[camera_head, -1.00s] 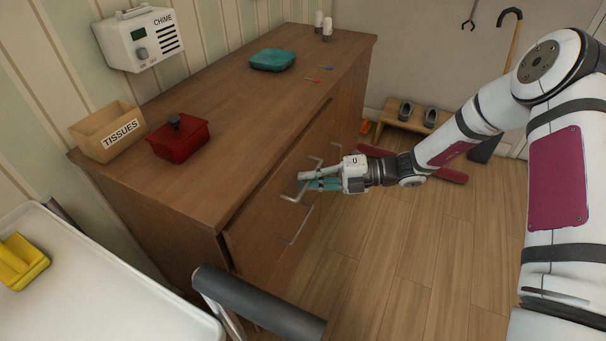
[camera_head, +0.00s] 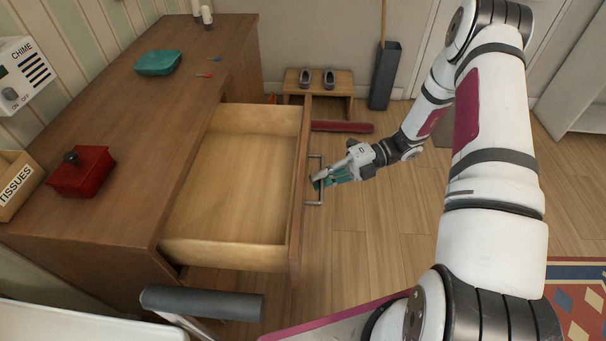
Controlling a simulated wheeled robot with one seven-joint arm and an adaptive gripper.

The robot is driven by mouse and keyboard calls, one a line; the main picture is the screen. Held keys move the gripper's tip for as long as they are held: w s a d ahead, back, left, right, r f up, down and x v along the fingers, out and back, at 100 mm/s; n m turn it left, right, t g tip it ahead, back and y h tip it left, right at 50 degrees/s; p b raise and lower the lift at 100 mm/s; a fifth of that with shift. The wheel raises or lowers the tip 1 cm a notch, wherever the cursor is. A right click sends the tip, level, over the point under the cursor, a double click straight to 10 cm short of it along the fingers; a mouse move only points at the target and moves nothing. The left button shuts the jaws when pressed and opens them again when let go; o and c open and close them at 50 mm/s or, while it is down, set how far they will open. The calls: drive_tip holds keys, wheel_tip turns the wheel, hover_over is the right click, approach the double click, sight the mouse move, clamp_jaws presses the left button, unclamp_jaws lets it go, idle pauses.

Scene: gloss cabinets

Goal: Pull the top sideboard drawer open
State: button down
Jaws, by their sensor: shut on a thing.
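The top drawer (camera_head: 222,195) of the brown wooden sideboard (camera_head: 110,215) stands pulled well out, and its pale inside is empty. Its front panel (camera_head: 300,190) carries a grey metal bar handle (camera_head: 319,170) on the outer face. My gripper (camera_head: 322,181) is shut on the handle, its teal fingers around the bar. The fingertips are partly hidden at the handle. My arm reaches in from the right.
A red lidded box (camera_head: 82,178), a tissue box (camera_head: 14,188) and a teal dish (camera_head: 158,62) stand on the sideboard top. A dark padded bar (camera_head: 202,303) is near the drawer's front-left corner. A low bench (camera_head: 319,88) with shoes stands behind.

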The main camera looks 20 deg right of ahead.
drive_tip(key=shift+s+d, duration=0.15)
drive_tip(key=shift+d, duration=0.15)
drive_tip(key=c, duration=1.7)
unclamp_jaws()
drive_tip(key=shift+d, duration=0.15)
drive_tip(key=d, duration=0.3)
drive_tip(key=d+r, duration=0.1)
drive_tip(key=d, duration=0.3)
drive_tip(key=d+r, duration=0.1)
drive_tip(key=d, duration=0.3)
drive_tip(key=shift+w+d, duration=0.25)
drive_tip(key=shift+w, duration=0.1)
